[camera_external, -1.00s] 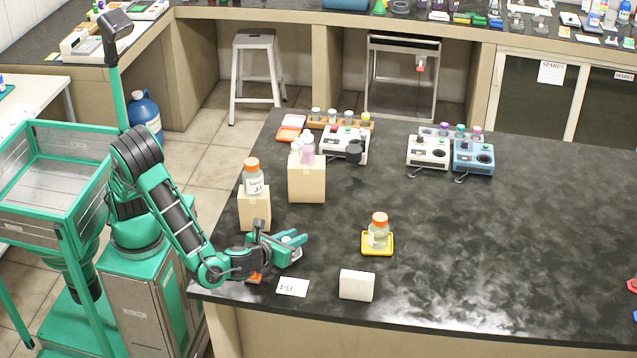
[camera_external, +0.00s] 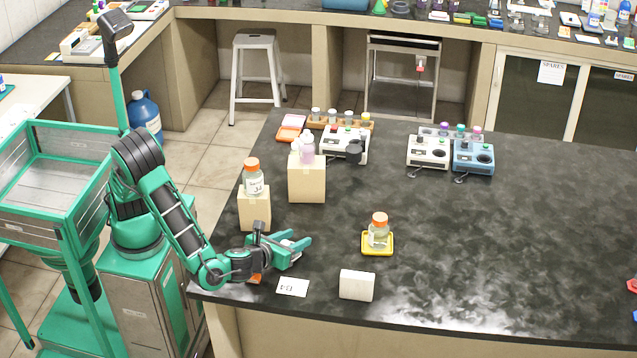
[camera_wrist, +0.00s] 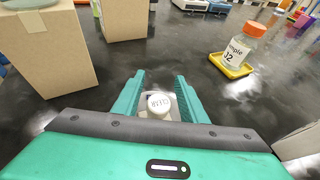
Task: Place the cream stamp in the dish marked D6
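My gripper (camera_wrist: 160,95) is open, low over the near left part of the dark bench. A small white or cream round-topped piece (camera_wrist: 159,102) with dark lettering on top sits between its fingers, with a pale base under it. It may be the cream stamp; the lettering is too small to read surely. Narrow gaps show between it and both fingers. In the external view my gripper (camera_external: 303,247) partly hides this piece (camera_external: 287,242). No dish marked D6 can be made out.
A white card (camera_external: 292,287) and a white block (camera_external: 357,285) lie near the front edge. An orange-capped bottle (camera_external: 379,230) stands on a yellow tray (camera_external: 377,251). Cardboard boxes (camera_external: 307,182) carry bottles behind my gripper. The bench right of the yellow tray is clear.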

